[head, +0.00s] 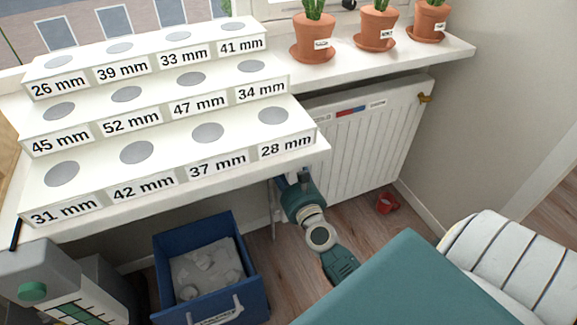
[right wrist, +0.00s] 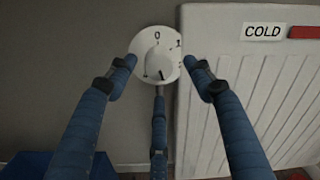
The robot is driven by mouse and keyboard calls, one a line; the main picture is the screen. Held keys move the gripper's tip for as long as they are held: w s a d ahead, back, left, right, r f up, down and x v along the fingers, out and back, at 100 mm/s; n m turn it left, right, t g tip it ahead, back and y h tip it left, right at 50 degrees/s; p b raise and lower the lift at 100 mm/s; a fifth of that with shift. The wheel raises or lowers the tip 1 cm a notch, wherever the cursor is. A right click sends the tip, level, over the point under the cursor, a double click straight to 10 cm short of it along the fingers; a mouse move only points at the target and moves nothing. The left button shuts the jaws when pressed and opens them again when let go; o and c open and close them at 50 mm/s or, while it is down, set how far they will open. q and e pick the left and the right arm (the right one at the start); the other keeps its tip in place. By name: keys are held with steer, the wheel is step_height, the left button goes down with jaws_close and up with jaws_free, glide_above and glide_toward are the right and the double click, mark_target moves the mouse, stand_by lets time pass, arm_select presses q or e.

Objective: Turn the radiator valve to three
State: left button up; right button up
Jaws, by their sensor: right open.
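The radiator valve is a round white dial (right wrist: 158,50) on the grey wall, left of the white radiator (right wrist: 262,90) in the right wrist view. A 0 shows at its top and a 1 to the upper right; other marks are small or covered. A dark pointer line runs to the lower part of the dial. My right gripper (right wrist: 164,72) is open, its three blue fingers spread around the dial's left, right and lower sides; contact is unclear. In the head view the radiator (head: 368,140) stands under the sill, and the dial is hidden. My left gripper is not in view.
A white stepped rack (head: 222,95) with millimetre labels stands on the windowsill (head: 410,52), above my right arm. Several potted cacti (head: 315,40) stand beside it. A blue bin (head: 245,255) and a red cup (head: 387,203) are on the floor. A COLD label (right wrist: 263,31) marks the radiator.

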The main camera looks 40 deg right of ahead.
steer(key=v, duration=0.7)
steer(key=shift+s, duration=0.3)
